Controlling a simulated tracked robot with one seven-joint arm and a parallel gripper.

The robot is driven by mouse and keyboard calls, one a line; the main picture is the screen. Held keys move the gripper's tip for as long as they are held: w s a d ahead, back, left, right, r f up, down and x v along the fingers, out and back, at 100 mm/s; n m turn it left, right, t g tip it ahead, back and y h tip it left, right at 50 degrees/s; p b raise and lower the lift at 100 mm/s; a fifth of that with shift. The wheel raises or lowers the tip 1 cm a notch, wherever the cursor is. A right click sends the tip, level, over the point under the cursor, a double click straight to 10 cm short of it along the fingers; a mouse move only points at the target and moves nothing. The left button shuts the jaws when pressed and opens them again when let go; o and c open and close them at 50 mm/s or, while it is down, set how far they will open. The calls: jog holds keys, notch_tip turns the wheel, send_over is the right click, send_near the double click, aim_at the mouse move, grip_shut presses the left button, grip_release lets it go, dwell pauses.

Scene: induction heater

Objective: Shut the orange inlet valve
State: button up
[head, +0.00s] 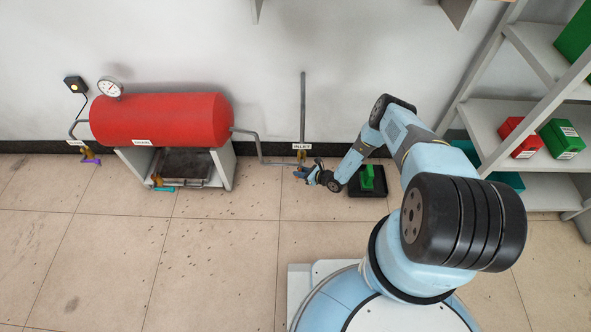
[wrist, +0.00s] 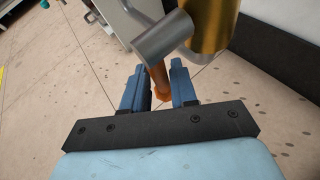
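The inlet valve has a brass body (head: 302,156) under the INLET label in the head view. The brass body (wrist: 211,22) is large at the top of the wrist view. Its orange handle (wrist: 161,82) points down between my blue fingers there. My gripper (head: 301,172) is just below the valve in the head view. In the wrist view, my gripper (wrist: 159,92) has its fingers apart, one on each side of the handle. A gap shows beside the handle, and firm contact is not visible. The handle's lower end is partly hidden by the gripper.
A black tray (head: 368,190) with a green object is right of my gripper. Shelves (head: 492,118) stand right. Front-left floor is clear.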

jog(key=shift+x, duration=1.3)
jog(key=shift+w+d, duration=0.1)
grip_shut()
